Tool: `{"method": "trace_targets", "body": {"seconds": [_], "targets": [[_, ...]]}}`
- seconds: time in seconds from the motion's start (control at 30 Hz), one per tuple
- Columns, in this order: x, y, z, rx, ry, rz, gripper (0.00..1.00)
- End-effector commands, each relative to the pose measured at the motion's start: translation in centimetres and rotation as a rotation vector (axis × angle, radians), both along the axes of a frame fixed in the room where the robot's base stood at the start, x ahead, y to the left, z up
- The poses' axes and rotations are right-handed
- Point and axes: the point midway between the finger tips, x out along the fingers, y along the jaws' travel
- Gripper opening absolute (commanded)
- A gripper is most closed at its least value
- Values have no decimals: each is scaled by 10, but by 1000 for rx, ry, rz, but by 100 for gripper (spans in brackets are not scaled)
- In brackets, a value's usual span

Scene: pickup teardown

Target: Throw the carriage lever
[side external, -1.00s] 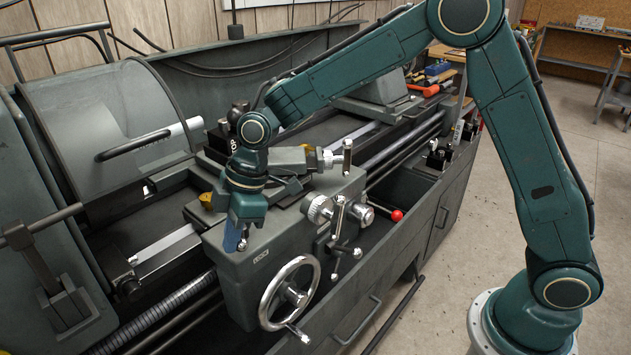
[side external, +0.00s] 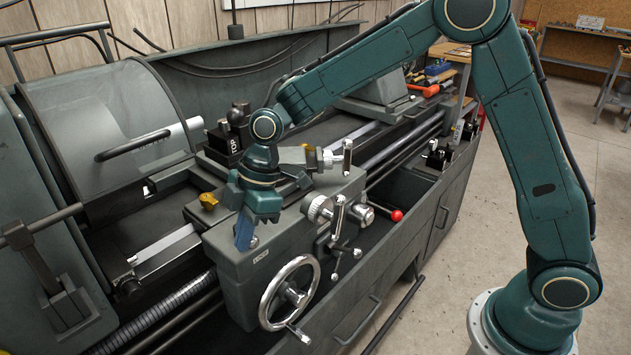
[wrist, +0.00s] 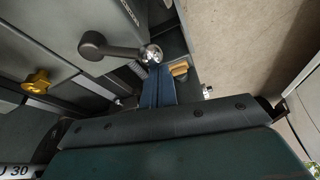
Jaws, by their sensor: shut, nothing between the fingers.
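The carriage (side external: 270,255) of the lathe is a dark grey block with a chrome handwheel (side external: 290,292) on its front. In the wrist view a lever (wrist: 120,49) with a dark round hub and a chrome ball end lies just beyond my fingertips. In the wrist view my gripper (wrist: 157,72) is right against or very close to the ball; contact is unclear. The hub is hidden in the side view.
A yellow knob (side external: 208,202) sits left of my gripper. Chrome handles (side external: 338,205) and a red-knobbed lever (side external: 397,215) stand to the right. The tool post (side external: 225,145) is behind. A clear guard (side external: 95,120) is at left. The floor at right is open.

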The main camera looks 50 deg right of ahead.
Motion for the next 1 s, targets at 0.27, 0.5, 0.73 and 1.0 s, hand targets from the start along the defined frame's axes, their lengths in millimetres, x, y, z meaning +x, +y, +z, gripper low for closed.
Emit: {"method": "trace_targets", "body": {"seconds": [0.27,0.5,0.73,1.0], "targets": [[2,10,2,0,0,1,0],[6,39,7,0,-1,4,0],[5,25,46,1,-4,-2,0],[2,11,84,0,-3,-2,0]]}}
